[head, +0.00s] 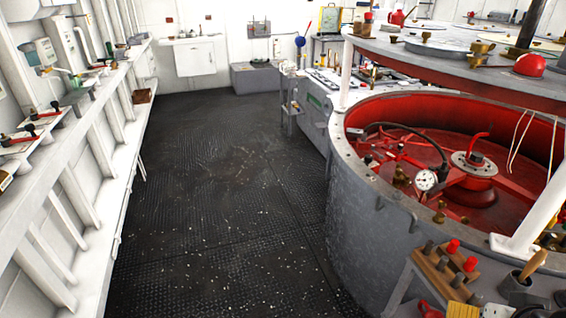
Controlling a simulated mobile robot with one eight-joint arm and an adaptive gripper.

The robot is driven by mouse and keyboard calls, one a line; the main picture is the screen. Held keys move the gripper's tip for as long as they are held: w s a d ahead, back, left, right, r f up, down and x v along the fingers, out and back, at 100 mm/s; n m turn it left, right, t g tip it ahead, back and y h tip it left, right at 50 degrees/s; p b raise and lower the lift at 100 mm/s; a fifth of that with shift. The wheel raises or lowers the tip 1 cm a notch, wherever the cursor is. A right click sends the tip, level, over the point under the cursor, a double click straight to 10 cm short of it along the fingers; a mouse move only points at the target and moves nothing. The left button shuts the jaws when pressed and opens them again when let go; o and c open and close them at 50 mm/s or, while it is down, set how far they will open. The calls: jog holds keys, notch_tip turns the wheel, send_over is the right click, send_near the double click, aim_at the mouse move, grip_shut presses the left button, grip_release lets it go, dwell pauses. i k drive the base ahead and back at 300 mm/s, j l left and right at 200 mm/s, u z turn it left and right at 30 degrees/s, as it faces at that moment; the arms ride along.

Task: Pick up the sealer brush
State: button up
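I cannot make out a sealer brush for certain. A wooden handle (533,264) sticks up, tilted, out of a dark cup (515,291) at the lower right, beside the big round tank. Whatever is at its lower end is hidden in the cup, so I cannot tell if it is a brush. My gripper is not in view.
A wooden block (429,272) with several red- and dark-topped pieces stands left of the cup. The large grey tank (350,215) with red insides fills the right. A long wall shelf (62,128) runs along the left. The dark deck (215,190) between is clear.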

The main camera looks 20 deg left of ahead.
aim_at(537, 259)
jog(key=i+z, duration=0.35)
jog(key=i+j+z, duration=0.15)
jog(key=z, duration=0.2)
jog(key=i+j+z, duration=0.2)
jog(key=z, duration=0.15)
jog(key=i, duration=0.05)
